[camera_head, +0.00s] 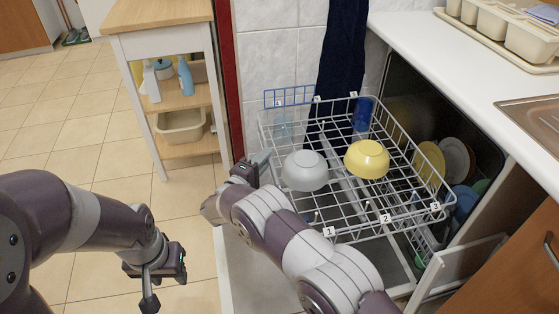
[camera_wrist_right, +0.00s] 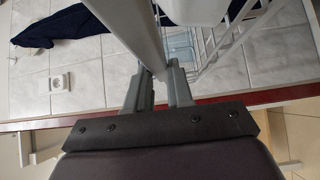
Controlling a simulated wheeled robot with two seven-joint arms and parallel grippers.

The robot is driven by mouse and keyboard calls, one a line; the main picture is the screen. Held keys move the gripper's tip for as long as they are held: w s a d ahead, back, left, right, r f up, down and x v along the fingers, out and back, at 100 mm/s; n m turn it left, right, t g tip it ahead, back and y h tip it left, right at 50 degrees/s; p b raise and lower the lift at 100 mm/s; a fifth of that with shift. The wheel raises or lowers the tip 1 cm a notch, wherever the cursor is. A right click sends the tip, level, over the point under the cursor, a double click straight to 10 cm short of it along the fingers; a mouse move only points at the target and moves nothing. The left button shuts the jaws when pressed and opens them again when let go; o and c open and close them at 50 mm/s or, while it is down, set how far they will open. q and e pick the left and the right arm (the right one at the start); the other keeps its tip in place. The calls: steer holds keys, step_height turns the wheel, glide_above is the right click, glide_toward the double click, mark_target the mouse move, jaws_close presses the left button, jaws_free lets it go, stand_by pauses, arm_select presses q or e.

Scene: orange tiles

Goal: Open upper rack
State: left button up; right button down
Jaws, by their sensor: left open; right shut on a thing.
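The upper rack (camera_head: 345,235) is a white wire basket standing well out of the dishwasher, to the left. It holds a grey bowl (camera_head: 304,170), a yellow bowl (camera_head: 367,158), a blue cup (camera_head: 363,113) and a clear glass (camera_head: 283,125). My right gripper (camera_head: 262,163) is at the rack's left front edge, shut on it. In the right wrist view, a pale bar of the rack (camera_wrist_right: 143,35) runs between the fingers (camera_wrist_right: 160,88); the exact contact is partly hidden. My left gripper (camera_head: 165,284) is open and empty over the floor, apart from the rack.
Plates (camera_head: 455,158) stand inside the dishwasher on the right. A white counter (camera_head: 440,55) runs above it. A wooden shelf cart (camera_head: 160,15) stands behind my arms on the left. Tiled floor (camera_head: 105,215) is clear around my left gripper.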

arm_select(q)
steer(key=shift+f, duration=0.25)
arm_select(e)
steer(key=shift+s+a+f, duration=0.1)
steer(key=shift+s+a, duration=0.05)
steer(key=shift+a, duration=0.55)
steer(key=c, duration=1)
jaws_free()
arm_select(q)
steer(key=shift+r, duration=0.1)
